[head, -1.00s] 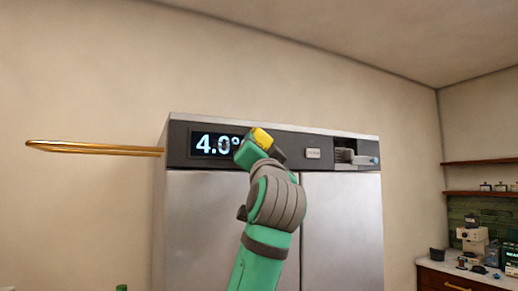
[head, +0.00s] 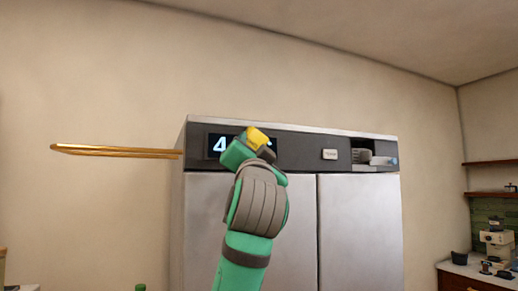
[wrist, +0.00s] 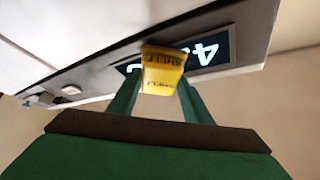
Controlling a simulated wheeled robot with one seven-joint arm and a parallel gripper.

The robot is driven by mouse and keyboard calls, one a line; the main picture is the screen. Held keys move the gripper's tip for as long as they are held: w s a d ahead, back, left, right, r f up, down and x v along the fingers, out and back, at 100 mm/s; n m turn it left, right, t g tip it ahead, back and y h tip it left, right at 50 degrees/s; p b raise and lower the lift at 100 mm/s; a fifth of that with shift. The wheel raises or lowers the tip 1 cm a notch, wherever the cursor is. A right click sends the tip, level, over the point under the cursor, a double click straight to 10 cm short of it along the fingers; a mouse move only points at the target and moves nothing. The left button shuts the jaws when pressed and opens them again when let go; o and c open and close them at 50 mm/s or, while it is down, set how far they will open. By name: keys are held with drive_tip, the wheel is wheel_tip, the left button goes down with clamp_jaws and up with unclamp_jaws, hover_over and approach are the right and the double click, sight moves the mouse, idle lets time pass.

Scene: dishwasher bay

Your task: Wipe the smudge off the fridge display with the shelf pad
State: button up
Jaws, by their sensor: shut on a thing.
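The fridge display (head: 217,146) is a dark panel with light digits on the fridge's upper front band. My arm covers most of it in the head view, and only a "4" shows clearly. In the wrist view the display (wrist: 212,52) appears upside down behind the pad. My gripper (wrist: 160,85) is shut on a yellow pad (wrist: 163,72) with dark printing. The pad also shows in the head view (head: 257,138), in front of the display. I cannot tell whether it touches the display. I cannot make out the smudge.
The two-door steel fridge (head: 360,225) fills the middle. A label plate (head: 329,154) and a small shelf (head: 372,158) with a grey item are right of the display. A brass rail (head: 115,151) sticks out at left. A counter with equipment (head: 498,245) stands at right.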

drive_tip(key=a, duration=0.1)
drive_tip(key=s+a, duration=0.1)
drive_tip(key=a, duration=0.2)
drive_tip(key=shift+s+a, duration=0.3)
drive_tip(key=shift+s, duration=0.05)
drive_tip(key=shift+w, duration=0.1)
idle(0.3)
drive_tip(key=s+d, duration=0.1)
drive_tip(key=s, duration=0.5)
drive_tip(key=shift+d, duration=0.4)
